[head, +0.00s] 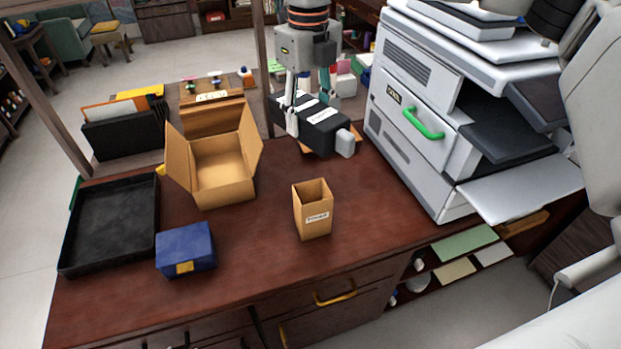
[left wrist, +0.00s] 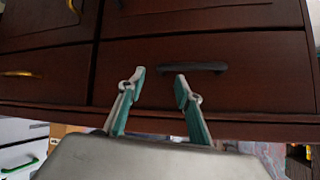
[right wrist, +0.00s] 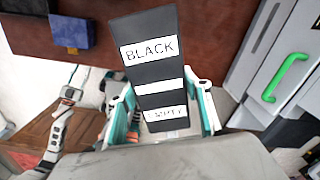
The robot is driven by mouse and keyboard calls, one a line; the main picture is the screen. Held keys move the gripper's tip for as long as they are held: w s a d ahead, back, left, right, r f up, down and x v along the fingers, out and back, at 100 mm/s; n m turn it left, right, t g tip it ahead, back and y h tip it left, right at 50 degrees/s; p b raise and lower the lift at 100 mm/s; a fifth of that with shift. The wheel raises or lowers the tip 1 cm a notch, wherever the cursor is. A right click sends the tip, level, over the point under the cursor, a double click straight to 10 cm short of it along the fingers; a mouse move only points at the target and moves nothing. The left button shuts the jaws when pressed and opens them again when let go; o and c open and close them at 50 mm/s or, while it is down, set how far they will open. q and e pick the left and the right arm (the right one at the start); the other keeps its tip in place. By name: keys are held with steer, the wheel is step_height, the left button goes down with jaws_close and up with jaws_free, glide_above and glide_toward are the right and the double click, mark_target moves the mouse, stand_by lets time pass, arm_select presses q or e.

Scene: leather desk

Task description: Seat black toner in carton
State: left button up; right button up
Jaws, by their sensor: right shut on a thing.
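The black toner (head: 322,128) is a long dark block with white labels, held above the back of the desk beside the printer. In the right wrist view the toner (right wrist: 148,70) shows "BLACK" and a lower label that seems to read "EMPTY". My right gripper (head: 308,106) is shut on it from above. An open cardboard carton (head: 222,172) with raised flaps stands left of the toner and looks empty. My left gripper (left wrist: 160,85) is open and empty before a drawer front, outside the head view.
A small open cardboard box (head: 313,212) with a white label stands mid-desk. A blue box (head: 186,248) and a black tray (head: 72,262) are at left. A large printer (head: 405,130) with a green handle fills the right. The desk's front right is clear.

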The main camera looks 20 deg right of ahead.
arm_select(q)
steer(key=shift+s+d+f, duration=0.1)
steer(key=shift+d+f, duration=0.05)
steer(key=shift+d, duration=0.05)
steer(key=shift+f, duration=0.1)
arm_select(e)
step_height(320, 180, down, 17)
steer(key=b, duration=0.2)
steer(key=shift+b, duration=0.4)
steer(key=o, duration=1.5)
arm_select(q)
steer(key=shift+w+d+r+h, duration=0.2)
steer(key=shift+w+d+h, duration=0.3)
steer(key=shift+d, duration=0.45)
steer(key=shift+w+r, duration=0.1)
arm_select(e)
steer(key=shift+r, duration=0.15)
